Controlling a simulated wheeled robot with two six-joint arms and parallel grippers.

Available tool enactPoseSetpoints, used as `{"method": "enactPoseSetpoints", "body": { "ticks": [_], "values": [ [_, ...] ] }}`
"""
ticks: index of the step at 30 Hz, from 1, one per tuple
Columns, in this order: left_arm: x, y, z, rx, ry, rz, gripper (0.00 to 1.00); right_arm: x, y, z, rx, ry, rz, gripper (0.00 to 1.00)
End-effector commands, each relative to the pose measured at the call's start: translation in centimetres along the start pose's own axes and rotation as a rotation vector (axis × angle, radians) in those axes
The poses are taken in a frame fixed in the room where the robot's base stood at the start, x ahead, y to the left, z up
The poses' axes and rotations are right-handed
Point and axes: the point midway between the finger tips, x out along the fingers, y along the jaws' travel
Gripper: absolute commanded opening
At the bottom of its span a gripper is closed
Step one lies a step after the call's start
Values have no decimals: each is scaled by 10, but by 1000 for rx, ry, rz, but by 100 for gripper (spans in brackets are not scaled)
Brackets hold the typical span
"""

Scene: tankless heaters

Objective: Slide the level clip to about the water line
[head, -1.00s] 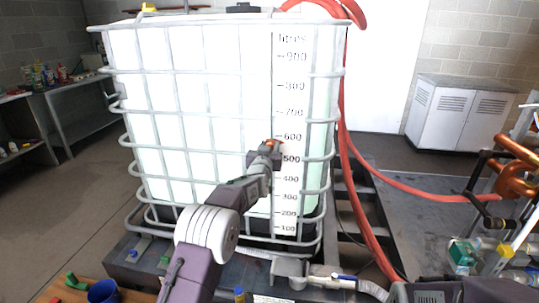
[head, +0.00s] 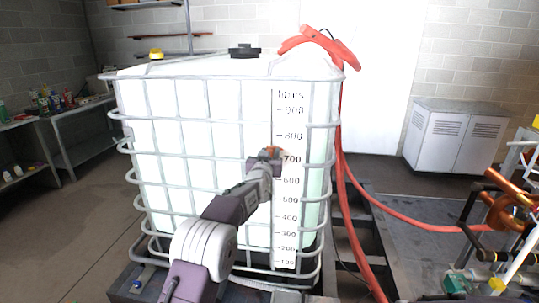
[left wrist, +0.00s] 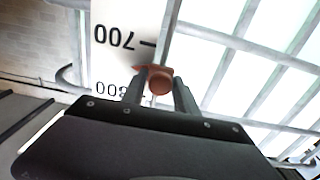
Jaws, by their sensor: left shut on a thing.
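The orange level clip (head: 273,150) sits on the thin upright rod along the litre scale (head: 288,232) of the white caged tank (head: 190,170), just above the 700 mark in the head view. My left gripper (head: 268,156) is shut on the clip. In the left wrist view, where the numbers are upside down, the clip (left wrist: 158,80) is between the two fingers of the gripper (left wrist: 160,88), between the 700 and 800 marks. I cannot clearly make out a water line through the pale tank wall. My right gripper is not in view.
Grey cage bars (head: 232,120) cross the tank's front around my left arm. A red hose (head: 345,190) hangs down the tank's right side. Copper pipework (head: 505,205) stands at the right. A white cabinet (head: 460,138) is behind it. Shelving (head: 75,140) stands at the left.

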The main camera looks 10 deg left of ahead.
Motion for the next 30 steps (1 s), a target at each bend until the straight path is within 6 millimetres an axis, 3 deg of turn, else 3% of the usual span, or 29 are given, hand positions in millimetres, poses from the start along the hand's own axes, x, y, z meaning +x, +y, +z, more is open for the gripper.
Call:
{"method": "enactPoseSetpoints", "body": {
  "ticks": [5,6,7,20,30],
  "values": [
    [0,0,-1,0,3,0,0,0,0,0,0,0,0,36],
    [0,0,-1,0,3,0,44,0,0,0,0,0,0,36],
    [0,0,-1,0,2,0,49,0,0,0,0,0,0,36],
    [-7,0,1,1,1,-1,49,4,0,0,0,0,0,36],
    [-62,0,1,-1,1,0,49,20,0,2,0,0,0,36]
  ]
}}
